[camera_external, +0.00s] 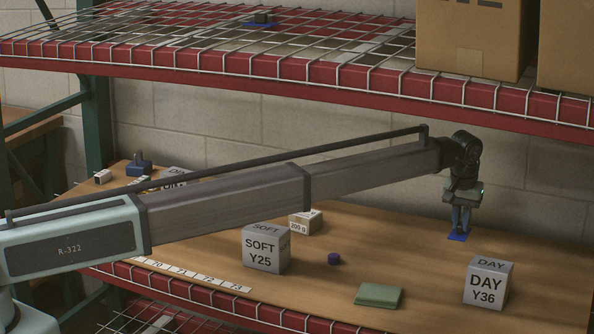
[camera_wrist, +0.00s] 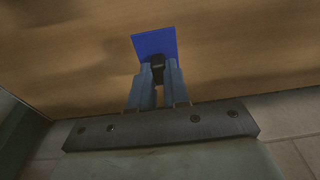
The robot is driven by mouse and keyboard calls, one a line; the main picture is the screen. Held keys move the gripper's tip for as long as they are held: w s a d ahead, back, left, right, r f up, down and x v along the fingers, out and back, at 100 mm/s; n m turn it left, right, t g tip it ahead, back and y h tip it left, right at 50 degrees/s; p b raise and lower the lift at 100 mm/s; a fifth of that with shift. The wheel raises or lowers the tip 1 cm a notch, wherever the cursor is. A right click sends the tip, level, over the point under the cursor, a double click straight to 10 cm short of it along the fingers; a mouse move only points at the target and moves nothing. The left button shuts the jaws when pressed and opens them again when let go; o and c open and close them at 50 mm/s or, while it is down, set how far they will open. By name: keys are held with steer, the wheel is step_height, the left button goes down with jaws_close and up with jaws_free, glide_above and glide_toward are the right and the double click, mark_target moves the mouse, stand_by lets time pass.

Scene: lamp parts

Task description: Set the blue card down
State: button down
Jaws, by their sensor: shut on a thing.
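The blue card (camera_external: 458,237) is at the right rear of the wooden shelf board, directly under my gripper (camera_external: 460,228). In the wrist view the card (camera_wrist: 154,42) is a flat blue piece beyond the fingertips. A small dark block (camera_wrist: 157,65) sits between the fingertips at the card's near side and looks like its grip. My gripper (camera_wrist: 157,78) is shut on this block and points down. The card is at or just above the wood; I cannot tell whether it touches.
A white DAY Y36 cube (camera_external: 487,283) stands in front right. A SOFT Y25 cube (camera_external: 265,249), purple cylinder (camera_external: 334,259), 200 g box (camera_external: 305,222) and green cloth (camera_external: 379,295) are left of it. The wire shelf (camera_external: 330,70) hangs above. Wood around the card is clear.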

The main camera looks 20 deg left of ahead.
mark_target(459, 235)
steer(key=shift+f, duration=3.3)
steer(key=shift+f, duration=0.15)
steer(key=c, duration=1.1)
jaws_free()
steer(key=r, duration=0.4)
steer(key=s+r, duration=0.1)
steer(key=r, duration=0.7)
steer(key=shift+s+r, duration=0.1)
steer(key=shift+s, duration=0.3)
